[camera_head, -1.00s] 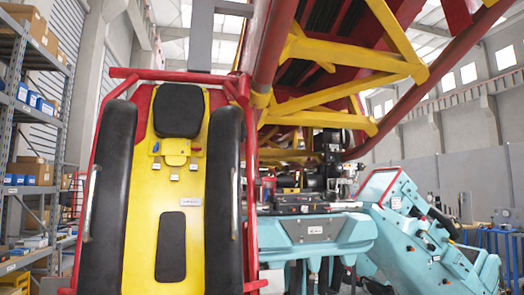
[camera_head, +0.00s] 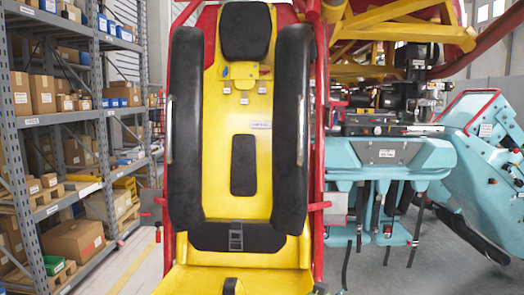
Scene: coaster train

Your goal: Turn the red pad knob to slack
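A yellow seat back (camera_head: 222,150) with a black headrest pad (camera_head: 246,32) stands upright in front of me. A small red part (camera_head: 265,72), which may be the red pad knob, sits on the seat back just below the headrest, right of a yellow knob-like block. A blue part (camera_head: 226,71) is at the left of that block. Small white labels (camera_head: 243,101) lie below; their text and the knob's setting are too small to read.
Black padded restraints (camera_head: 185,130) flank the seat back, inside a red frame (camera_head: 319,120). A strap with a buckle (camera_head: 236,238) crosses the lower seat. Shelving (camera_head: 60,117) with boxes stands left. A teal seat row (camera_head: 390,160) and a teal console (camera_head: 490,140) stand right.

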